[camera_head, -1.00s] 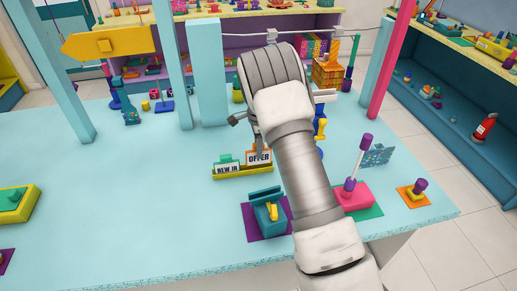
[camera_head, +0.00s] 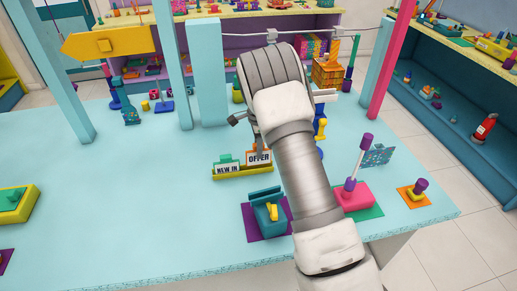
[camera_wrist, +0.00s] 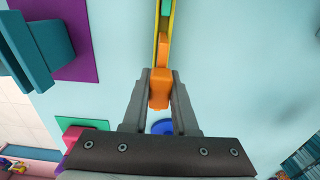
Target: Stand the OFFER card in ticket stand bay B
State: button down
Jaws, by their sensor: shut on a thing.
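The OFFER card (camera_head: 259,157) has an orange border and a white face. It stands upright or nearly so at the right end of the yellow ticket stand (camera_head: 243,175), right of the green NEW IN card (camera_head: 227,167). My gripper (camera_wrist: 160,82) is shut on the orange card, with one finger on each side of it. In the wrist view the card lines up with the long yellow stand (camera_wrist: 156,45). My wrist hides most of the gripper in the head view. I cannot tell whether the card's lower edge is fully seated in the stand's slot.
A teal block with a yellow part (camera_head: 268,214) stands on a purple mat in front of the stand. A pink block with a purple-topped post (camera_head: 354,190) is to the right. The light blue table (camera_head: 140,190) is clear left of the stand.

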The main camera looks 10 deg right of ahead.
aim_at(259, 164)
jog(key=shift+f+b, duration=1.15)
jog(key=shift+f, duration=0.5)
jog(key=c, duration=0.6)
grip_release()
notch_tip(259, 164, up, 18)
jog(key=shift+f+b, duration=0.2)
jog(key=shift+b, duration=0.15)
